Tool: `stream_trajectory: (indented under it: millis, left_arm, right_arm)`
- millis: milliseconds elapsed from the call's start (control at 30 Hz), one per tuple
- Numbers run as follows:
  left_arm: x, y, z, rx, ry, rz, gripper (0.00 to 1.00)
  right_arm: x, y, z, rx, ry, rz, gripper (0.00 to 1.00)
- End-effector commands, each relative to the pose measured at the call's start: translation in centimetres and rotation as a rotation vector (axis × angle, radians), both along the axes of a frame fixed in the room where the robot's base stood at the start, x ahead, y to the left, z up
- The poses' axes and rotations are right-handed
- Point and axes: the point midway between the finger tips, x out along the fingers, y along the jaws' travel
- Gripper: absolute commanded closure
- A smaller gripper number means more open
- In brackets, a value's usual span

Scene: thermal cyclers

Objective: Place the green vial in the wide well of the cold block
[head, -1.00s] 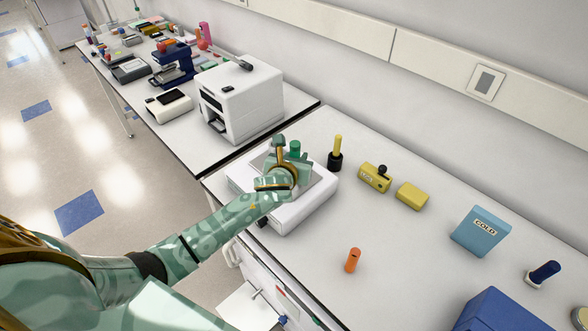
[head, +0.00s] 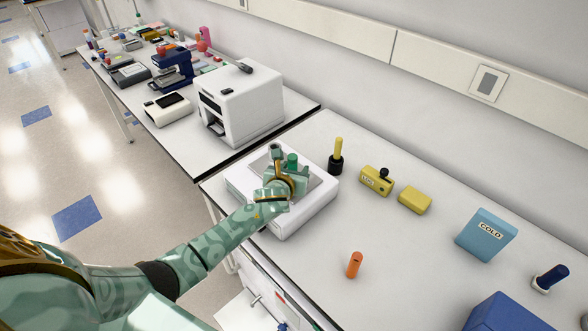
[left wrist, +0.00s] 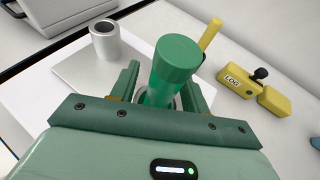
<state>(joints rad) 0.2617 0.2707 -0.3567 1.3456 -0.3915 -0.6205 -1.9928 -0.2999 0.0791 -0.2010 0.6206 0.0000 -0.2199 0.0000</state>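The green vial (head: 292,161) stands between the fingers of my left gripper (head: 284,182), over the metal plate (head: 264,163) of a low white unit (head: 308,209). In the left wrist view my gripper (left wrist: 163,93) has a finger on each side of the vial (left wrist: 174,66), below its wide cap. A hollow grey metal cylinder (left wrist: 105,42) stands on the plate left of the vial. A grey rim shows partly behind the vial and right finger; the vial's lower end is hidden, so I cannot tell how deep it sits. My right gripper is out of view.
A yellow-topped black holder (head: 336,160), a yellow LOG block (head: 374,183) and a plain yellow block (head: 414,201) stand right of the unit.

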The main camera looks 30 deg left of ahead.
Motion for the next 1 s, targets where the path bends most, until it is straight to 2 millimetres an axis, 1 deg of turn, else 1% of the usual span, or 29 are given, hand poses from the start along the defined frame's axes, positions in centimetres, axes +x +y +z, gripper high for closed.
stream_trajectory:
  millis: [233,300,367,467,600,700,800,900,1000]
  left_arm:
    - [0.0,0.0,0.1,0.0,0.0,0.0,0.54]
    - [0.0,0.0,0.4,-0.001,0.0,0.001,0.54]
    - [-0.6,-0.1,0.6,0.001,0.001,0.001,0.54]
    - [-2.2,-0.3,1.3,0.003,0.001,-0.001,0.54]
    - [-5.3,-0.9,2.7,0.001,0.001,-0.002,0.54]
    - [-7.5,-1.3,3.5,0.0,0.001,-0.001,0.54]
    - [-9.1,-1.5,4.2,0.0,0.0,-0.001,0.54]
    - [-10.3,-1.7,4.6,0.0,0.001,0.0,0.54]
    - [-10.8,-1.8,4.9,0.0,0.0,0.0,0.54]
  right_arm:
    - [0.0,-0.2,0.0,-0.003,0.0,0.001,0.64]
    - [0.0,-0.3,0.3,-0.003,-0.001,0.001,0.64]
    - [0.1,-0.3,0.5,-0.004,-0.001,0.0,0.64]
    - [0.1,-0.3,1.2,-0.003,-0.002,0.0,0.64]
    - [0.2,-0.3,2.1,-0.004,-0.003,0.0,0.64]
    - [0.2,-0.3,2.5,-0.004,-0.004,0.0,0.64]
    - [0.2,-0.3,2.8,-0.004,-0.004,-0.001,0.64]
    - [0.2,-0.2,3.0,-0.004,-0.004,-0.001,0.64]
    - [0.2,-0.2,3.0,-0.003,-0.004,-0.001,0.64]
